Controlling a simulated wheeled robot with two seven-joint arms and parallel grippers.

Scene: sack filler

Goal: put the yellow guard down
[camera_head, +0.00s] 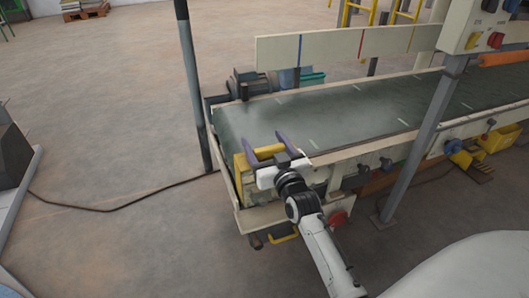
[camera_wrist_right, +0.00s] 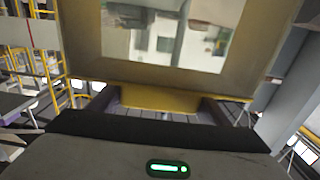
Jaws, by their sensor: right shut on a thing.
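The yellow guard (camera_head: 243,172) is at the near left end of the conveyor, beside the belt's end corner. My right gripper (camera_head: 265,142) is shut on its yellow bar, with the purple fingers on either side. In the right wrist view the bar (camera_wrist_right: 157,98) lies between the fingers, and a framed panel of the guard (camera_wrist_right: 85,42) fills the top, with a see-through or shiny middle. My wrist hides part of the guard in the head view. I cannot tell whether the guard touches the conveyor frame. My left gripper is not in view.
The conveyor belt (camera_head: 340,110) is bare. A grey post (camera_head: 190,90) stands just left of the conveyor end, and another post (camera_head: 425,140) stands to the right. A black cable (camera_head: 110,209) crosses the open floor at left. A yellow bin (camera_head: 497,138) sits under the conveyor.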

